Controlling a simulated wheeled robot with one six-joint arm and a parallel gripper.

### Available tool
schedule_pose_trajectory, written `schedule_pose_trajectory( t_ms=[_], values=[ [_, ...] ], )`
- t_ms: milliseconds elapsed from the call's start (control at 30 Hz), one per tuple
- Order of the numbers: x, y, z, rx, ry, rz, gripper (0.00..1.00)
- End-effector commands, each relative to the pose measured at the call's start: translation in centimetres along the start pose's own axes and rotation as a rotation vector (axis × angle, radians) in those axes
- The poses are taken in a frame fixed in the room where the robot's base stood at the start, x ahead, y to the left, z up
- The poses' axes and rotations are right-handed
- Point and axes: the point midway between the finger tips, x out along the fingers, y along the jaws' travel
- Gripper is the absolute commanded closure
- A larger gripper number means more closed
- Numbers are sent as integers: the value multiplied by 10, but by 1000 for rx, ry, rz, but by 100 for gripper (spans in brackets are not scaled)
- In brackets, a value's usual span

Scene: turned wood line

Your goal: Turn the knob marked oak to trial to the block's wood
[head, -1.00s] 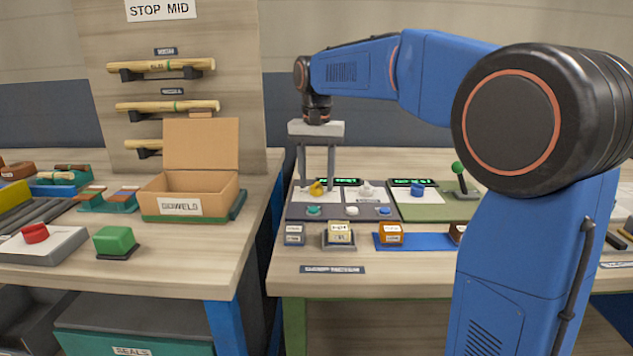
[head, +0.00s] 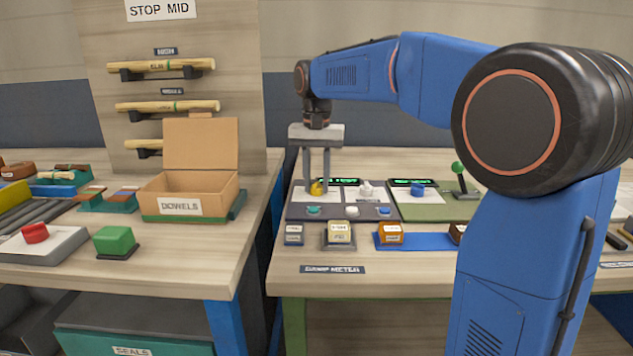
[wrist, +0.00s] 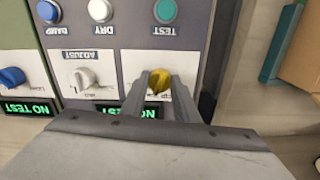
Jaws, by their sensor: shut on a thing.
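A yellow knob (head: 316,188) sits on a white plate at the left of the grey meter panel (head: 295,213). My gripper (head: 317,184) reaches down over it with both fingers around it. In the wrist view the yellow knob (wrist: 158,82) is between my fingertips (wrist: 160,82), and the gripper is shut on it. Its dial marking is too small or covered to read. Small wood blocks stand in front of the panel, a pale labelled one (head: 340,234) on a dark stand and an orange-brown one (head: 390,233) on a blue strip.
Beside the yellow knob is a white knob (wrist: 84,78) marked adjust. A blue knob (wrist: 12,76) is on the green panel. Teal TEST (wrist: 165,12), white DRY (wrist: 100,11) and blue DAMP (wrist: 48,11) buttons line the panel. A green-tipped lever (head: 459,178) stands right. Green displays read NO TEST.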

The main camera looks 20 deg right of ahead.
Motion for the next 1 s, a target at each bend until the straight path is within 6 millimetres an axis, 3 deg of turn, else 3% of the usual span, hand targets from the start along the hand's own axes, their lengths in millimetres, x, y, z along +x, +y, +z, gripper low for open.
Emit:
schedule_pose_trajectory(
  t_ms=[700, 1000],
  values=[
    [0, 1, 0, -538, 1, 0, 95],
    [0, 2, -1, -686, 1, 0, 95]
  ],
)
